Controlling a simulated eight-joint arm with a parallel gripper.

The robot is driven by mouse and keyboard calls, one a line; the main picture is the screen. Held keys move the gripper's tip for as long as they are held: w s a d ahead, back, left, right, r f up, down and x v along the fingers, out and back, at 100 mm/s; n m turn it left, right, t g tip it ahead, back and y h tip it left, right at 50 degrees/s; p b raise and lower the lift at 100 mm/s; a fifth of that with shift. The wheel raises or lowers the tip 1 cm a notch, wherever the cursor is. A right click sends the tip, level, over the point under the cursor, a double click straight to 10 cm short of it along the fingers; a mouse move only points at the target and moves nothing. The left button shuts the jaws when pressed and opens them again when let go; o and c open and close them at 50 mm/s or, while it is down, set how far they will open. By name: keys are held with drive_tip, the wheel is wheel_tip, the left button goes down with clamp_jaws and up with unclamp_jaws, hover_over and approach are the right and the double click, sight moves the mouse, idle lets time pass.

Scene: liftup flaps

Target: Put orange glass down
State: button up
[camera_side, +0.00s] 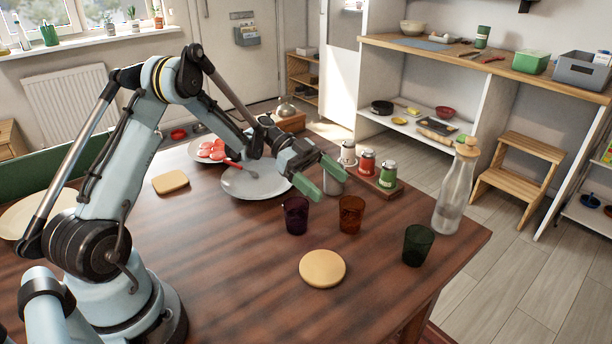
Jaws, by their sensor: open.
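The orange glass (351,215) stands upright on the wooden table (230,285), between a dark purple glass (296,216) on its left and a dark green glass (417,246) on its right. My gripper (328,180) is open, with green fingers, and nothing shows between them. It is above and behind the orange glass in the picture, apart from it as far as I can tell. A grey metal cup-like thing is partly hidden behind the fingers.
A clear bottle (457,188) with a cork stands near the right table edge. Shakers stand on a wooden tray (383,188) behind the glasses. A round tan coaster (322,269) lies in front, with clear table around it. A plate (256,181) lies left of my gripper.

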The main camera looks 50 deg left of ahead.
sight(361, 210)
drive_tip(key=x, duration=0.8)
drive_tip(key=shift+d, duration=0.1)
drive_tip(key=shift+c, duration=0.3)
drive_tip(key=c, duration=1.2)
drive_tip(key=shift+r, duration=0.15)
